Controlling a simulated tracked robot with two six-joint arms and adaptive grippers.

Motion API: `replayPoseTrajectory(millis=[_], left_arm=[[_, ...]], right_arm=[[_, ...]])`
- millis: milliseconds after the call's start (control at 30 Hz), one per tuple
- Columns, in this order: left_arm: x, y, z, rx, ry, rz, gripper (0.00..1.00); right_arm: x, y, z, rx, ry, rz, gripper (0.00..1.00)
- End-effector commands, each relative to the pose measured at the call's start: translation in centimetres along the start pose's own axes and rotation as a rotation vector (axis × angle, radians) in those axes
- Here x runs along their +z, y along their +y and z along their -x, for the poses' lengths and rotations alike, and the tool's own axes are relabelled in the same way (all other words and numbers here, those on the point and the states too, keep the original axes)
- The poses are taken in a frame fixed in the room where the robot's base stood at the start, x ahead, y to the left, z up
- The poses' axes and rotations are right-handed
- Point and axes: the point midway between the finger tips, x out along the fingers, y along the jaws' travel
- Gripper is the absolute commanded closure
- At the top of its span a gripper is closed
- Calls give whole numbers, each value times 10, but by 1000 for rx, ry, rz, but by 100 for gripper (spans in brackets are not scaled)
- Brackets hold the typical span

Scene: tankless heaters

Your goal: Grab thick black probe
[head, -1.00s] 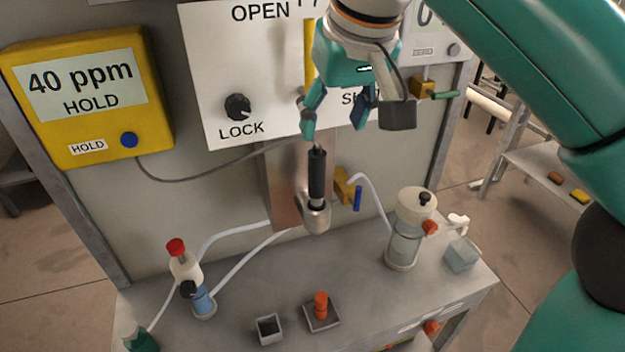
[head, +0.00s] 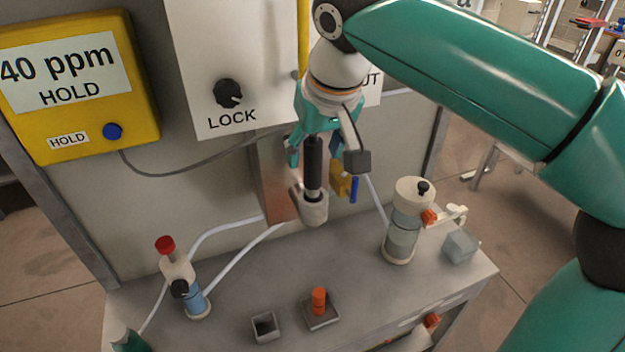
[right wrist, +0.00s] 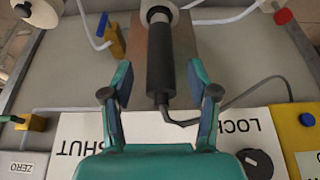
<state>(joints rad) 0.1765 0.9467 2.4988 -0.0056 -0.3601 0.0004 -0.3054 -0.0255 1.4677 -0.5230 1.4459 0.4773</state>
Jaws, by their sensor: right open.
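The thick black probe (head: 313,165) stands upright with its lower end in a pale grey holder (head: 314,210) in front of a brown plate on the panel. In the right wrist view the black probe (right wrist: 160,62) lies between the two fingers, with a visible gap on each side. My right gripper (head: 320,152) is open around the probe's upper part in the head view, and it shows in the right wrist view too (right wrist: 160,90). My left gripper is in neither view.
A yellow gas meter (head: 75,85) reads 40 ppm HOLD at left. A LOCK knob (head: 228,93) is on the white panel. On the bench stand a red-capped bottle (head: 178,270), a clear jar (head: 402,235), a small square cup (head: 265,327) and an orange peg (head: 319,300). A thin cable runs from the meter.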

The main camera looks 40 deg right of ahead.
Motion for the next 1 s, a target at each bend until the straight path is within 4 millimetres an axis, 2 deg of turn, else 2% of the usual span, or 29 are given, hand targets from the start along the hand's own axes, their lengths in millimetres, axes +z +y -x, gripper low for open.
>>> replayPoseTrajectory(millis=[333, 633, 1000], left_arm=[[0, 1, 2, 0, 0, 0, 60], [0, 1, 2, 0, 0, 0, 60], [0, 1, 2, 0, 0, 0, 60]], right_arm=[[2, 0, -44, 2, -3, -1, 40], [1, 0, -49, 0, 0, -1, 40], [1, 0, -48, 1, 0, -1, 100]])
